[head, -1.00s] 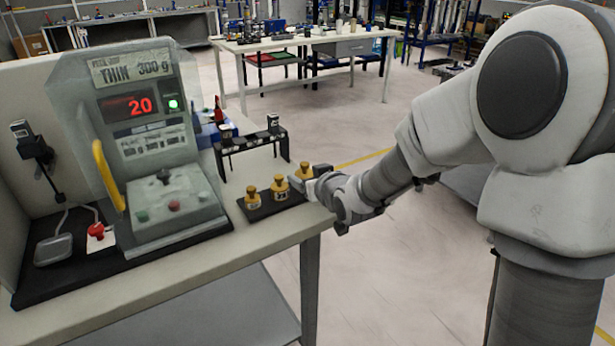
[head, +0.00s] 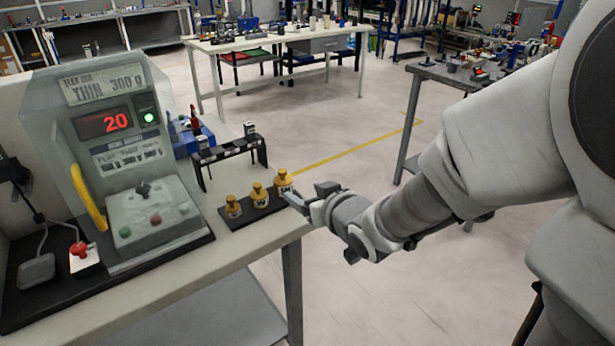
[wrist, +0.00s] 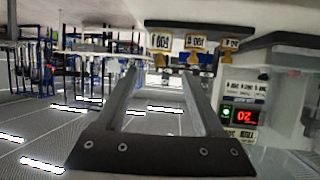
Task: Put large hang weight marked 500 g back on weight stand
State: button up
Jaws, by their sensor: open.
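Three brass weights with white labels stand upright in a row on a low black stand (head: 238,219) at the table's right edge. The rightmost brass weight (head: 284,180) is nearest my gripper. In the upside-down wrist view its label (wrist: 160,42) seems to read 500 g, though the print is small. The middle weight (head: 259,196) and left weight (head: 233,207) stand beside it. My gripper (head: 308,194) is open and empty, just right of the rightmost weight. In the wrist view the open fingers (wrist: 160,72) point toward that weight, with nothing held between them.
A grey machine (head: 115,150) with a red 20 display stands left of the stand. A black rack (head: 230,152) is behind the weights, near a blue box (head: 185,143). A red button (head: 79,250) is at far left. Open floor lies right of the table.

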jog(key=s+d+r+m+g+h, duration=0.1)
jog(key=s+d+r+m+h, duration=0.2)
jog(key=d, duration=0.4)
jog(key=s+d+r+m+g+h, duration=0.1)
jog(key=s+d+g, duration=0.1)
jog(key=s, duration=0.7)
jog(key=s+d+r+m+g+h, duration=0.1)
jog(key=s+d+r+g, duration=0.1)
jog(key=s, duration=0.8)
jog(key=shift+s+d+r+g+h, duration=0.15)
jog(key=shift+d+g+h, duration=0.15)
jog(key=shift+d+g, duration=0.45)
jog(key=shift+a+r, duration=0.1)
notch_tip(320, 180, up, 14)
jog(key=p, duration=1.4)
jog(key=shift+r+p, duration=0.15)
jog(key=shift+p, duration=0.15)
